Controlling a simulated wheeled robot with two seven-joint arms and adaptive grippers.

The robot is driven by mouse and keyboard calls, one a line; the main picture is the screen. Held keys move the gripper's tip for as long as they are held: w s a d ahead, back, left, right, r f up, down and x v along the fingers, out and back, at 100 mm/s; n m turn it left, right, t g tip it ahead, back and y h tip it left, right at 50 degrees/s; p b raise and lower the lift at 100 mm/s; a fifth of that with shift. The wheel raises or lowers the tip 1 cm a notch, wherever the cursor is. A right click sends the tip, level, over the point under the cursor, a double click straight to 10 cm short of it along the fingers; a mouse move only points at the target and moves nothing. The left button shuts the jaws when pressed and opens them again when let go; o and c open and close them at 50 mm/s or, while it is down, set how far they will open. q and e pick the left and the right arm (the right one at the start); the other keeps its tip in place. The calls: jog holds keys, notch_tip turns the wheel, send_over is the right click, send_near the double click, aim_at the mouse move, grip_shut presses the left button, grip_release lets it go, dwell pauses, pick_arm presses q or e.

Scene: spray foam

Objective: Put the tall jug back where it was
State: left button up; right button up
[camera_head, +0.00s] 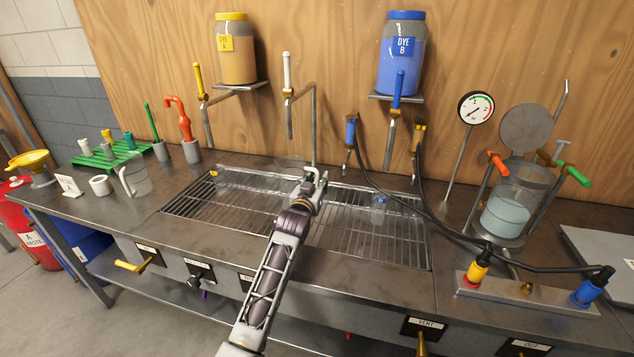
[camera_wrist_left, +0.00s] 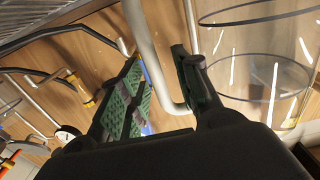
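My left gripper (camera_head: 314,184) is over the middle of the sink grating. In the left wrist view its fingers (camera_wrist_left: 160,75) stand apart, with a pale curved bar (camera_wrist_left: 150,60) like a jug handle between them. Clear round glass with dark rims (camera_wrist_left: 258,75) shows just right of the fingers; I cannot tell whether the bar joins it. Around the gripper in the head view the glass is too faint to make out. Another clear jug (camera_head: 137,178) with a pale handle stands upright on the left counter. My right gripper is not in view.
Taps and dye jars (camera_head: 401,55) hang on the wooden wall behind. A black hose (camera_head: 440,218) runs across the right side, near a liquid-filled vessel (camera_head: 507,212).

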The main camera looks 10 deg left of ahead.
pick_arm(q)
jog(key=shift+r, duration=0.15)
jog(key=shift+s, duration=0.1)
jog(key=s, duration=1.1)
jog(key=shift+s+a, duration=0.2)
jog(key=shift+s, duration=0.15)
dwell(1.8)
